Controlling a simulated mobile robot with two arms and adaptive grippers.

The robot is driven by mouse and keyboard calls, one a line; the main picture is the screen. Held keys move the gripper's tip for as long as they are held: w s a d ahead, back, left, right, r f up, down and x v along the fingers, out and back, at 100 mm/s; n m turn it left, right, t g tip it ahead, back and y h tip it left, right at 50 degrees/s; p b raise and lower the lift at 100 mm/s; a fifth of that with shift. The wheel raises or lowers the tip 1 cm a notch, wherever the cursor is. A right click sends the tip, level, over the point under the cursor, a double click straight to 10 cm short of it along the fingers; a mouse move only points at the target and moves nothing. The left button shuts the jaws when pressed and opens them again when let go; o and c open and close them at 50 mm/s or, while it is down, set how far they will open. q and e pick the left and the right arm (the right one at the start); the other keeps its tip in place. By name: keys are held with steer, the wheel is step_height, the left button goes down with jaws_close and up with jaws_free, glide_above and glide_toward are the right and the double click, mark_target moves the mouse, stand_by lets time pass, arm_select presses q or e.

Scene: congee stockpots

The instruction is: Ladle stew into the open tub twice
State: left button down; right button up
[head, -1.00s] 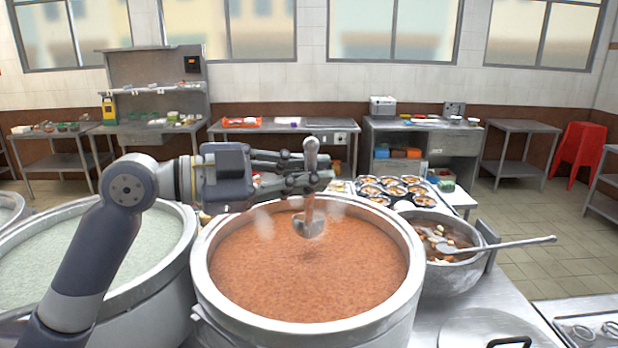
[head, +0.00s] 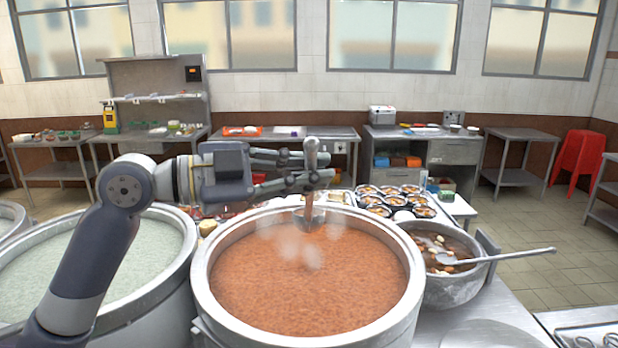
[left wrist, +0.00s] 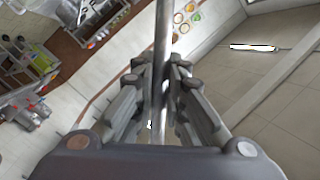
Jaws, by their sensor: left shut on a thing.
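My left gripper (head: 316,171) is shut on the handle of a metal ladle (head: 311,152), which hangs upright. The ladle's bowl is above the far part of a large steel pot (head: 206,290) of orange-brown stew (head: 310,285), in front of its far rim. Whether the bowl holds stew cannot be told. Pale steam rises in front of it. In the left wrist view the handle (left wrist: 162,45) runs between the fingers (left wrist: 158,90). Which container is the open tub is not clear; pale containers (head: 340,198) behind the pot are partly hidden. My right gripper is not in view.
A pot of pale congee (head: 100,258) stands left. At right, a steel bowl (head: 462,290) holds dark stew and a second ladle (head: 500,257). Several filled small bowls (head: 392,200) stand behind. Side tables (head: 300,150) line the wall; the floor (head: 530,235) at right is clear.

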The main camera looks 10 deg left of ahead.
arm_select(q)
steer(key=shift+m+h+b, duration=0.4)
steer(key=shift+m+b, duration=0.4)
steer(key=shift+b, duration=0.35)
